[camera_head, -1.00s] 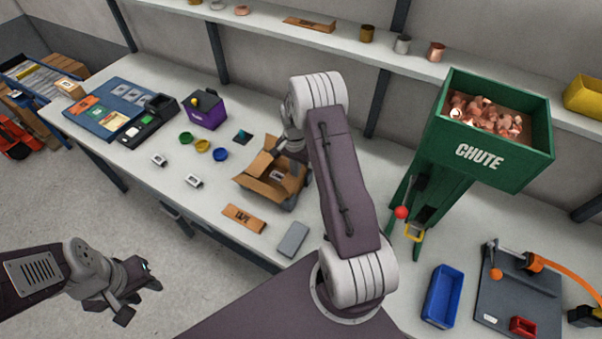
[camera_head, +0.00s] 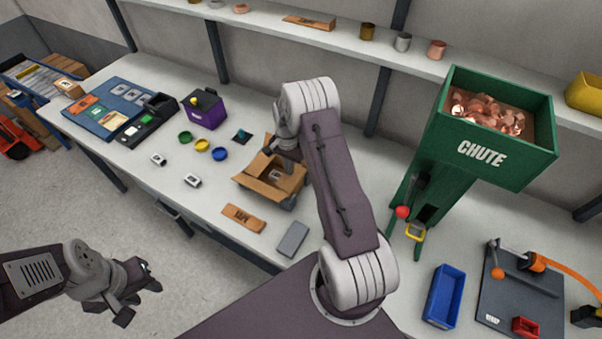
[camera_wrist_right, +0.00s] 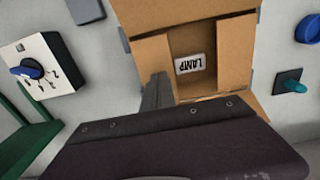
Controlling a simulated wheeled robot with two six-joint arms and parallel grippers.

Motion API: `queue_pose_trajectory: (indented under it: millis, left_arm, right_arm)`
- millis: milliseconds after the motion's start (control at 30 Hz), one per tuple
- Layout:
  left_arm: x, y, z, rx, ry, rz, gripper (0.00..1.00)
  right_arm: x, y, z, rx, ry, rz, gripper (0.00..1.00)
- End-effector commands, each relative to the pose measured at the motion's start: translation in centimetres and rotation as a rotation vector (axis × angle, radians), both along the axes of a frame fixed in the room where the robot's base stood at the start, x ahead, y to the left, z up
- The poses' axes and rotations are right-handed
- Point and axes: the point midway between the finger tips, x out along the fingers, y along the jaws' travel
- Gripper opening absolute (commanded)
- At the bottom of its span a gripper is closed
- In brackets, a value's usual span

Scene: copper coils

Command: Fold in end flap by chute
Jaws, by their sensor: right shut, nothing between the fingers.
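The open cardboard box (camera_head: 262,188) stands on the bench left of the green chute (camera_head: 481,153). In the right wrist view the box (camera_wrist_right: 165,14) shows from above, with a white LAMP label (camera_wrist_right: 191,64) inside. The flap on the chute side (camera_wrist_right: 153,55) slopes over the inside of the box; its exact angle is unclear. My right gripper (camera_head: 287,152) is shut and empty over the box's back edge. Its fingers (camera_wrist_right: 157,88) show beside that flap; contact cannot be told. My left gripper (camera_head: 138,300) is open and empty, off the bench's front.
A TAPE strip (camera_head: 244,218) and a grey block (camera_head: 293,239) lie in front of the box. Coloured rings and a purple bin (camera_head: 205,112) stand to the left. A blue tray (camera_head: 443,296) lies to the right. My right arm hides part of the bench.

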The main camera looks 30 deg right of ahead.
Motion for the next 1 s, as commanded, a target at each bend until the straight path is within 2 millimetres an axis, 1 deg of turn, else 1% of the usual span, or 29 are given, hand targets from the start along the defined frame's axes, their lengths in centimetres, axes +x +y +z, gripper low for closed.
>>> queue_pose_trajectory:
  millis: [367,1000]
  left_arm:
    - [0.0,0.0,-0.1,0.0,0.0,0.0,0.36]
    - [0.0,0.0,-1.5,0.0,0.0,0.0,0.36]
  right_arm:
    - [0.0,0.0,-0.1,0.0,0.0,0.0,0.0]
    - [0.0,0.0,-2.0,0.0,-0.001,0.0,0.0]
